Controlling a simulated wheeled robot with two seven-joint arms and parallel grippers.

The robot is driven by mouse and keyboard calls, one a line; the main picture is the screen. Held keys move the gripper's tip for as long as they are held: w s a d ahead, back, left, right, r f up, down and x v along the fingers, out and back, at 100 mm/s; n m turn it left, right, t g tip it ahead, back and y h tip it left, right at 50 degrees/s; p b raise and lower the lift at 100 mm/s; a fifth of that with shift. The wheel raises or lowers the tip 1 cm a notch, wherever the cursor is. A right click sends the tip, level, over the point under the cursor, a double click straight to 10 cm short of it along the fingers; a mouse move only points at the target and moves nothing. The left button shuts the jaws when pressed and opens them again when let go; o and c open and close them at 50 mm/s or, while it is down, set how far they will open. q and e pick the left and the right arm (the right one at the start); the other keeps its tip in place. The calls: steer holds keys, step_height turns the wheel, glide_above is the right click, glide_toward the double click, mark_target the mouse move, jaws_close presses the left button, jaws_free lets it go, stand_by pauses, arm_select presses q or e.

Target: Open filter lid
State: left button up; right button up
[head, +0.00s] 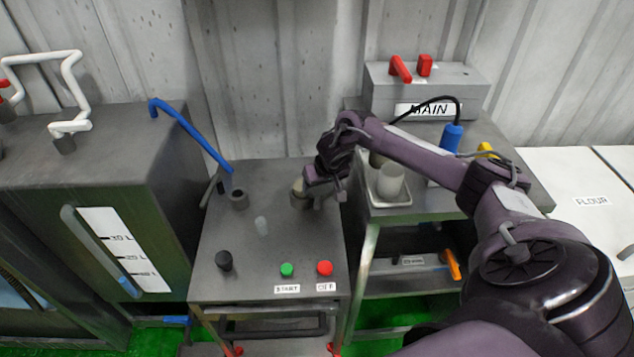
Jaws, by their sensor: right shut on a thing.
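My right gripper (312,193) reaches down over the right rear part of the grey metal cabinet's top (258,258). It is shut on a small round grey-beige piece, which I take to be the filter lid (298,192). The gripper hides part of this piece, and I cannot tell whether it is lifted or still seated. My left gripper is not in view.
A blue-handled lever (192,134) and a short round socket (239,199) are left of the gripper. A black knob (224,261), green button (287,270) and red button (325,267) are in front.

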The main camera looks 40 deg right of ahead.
steer(key=o, duration=1.4)
steer(key=v, duration=0.7)
steer(key=shift+s+r+p, duration=0.25)
steer(key=shift+r+p, duration=0.05)
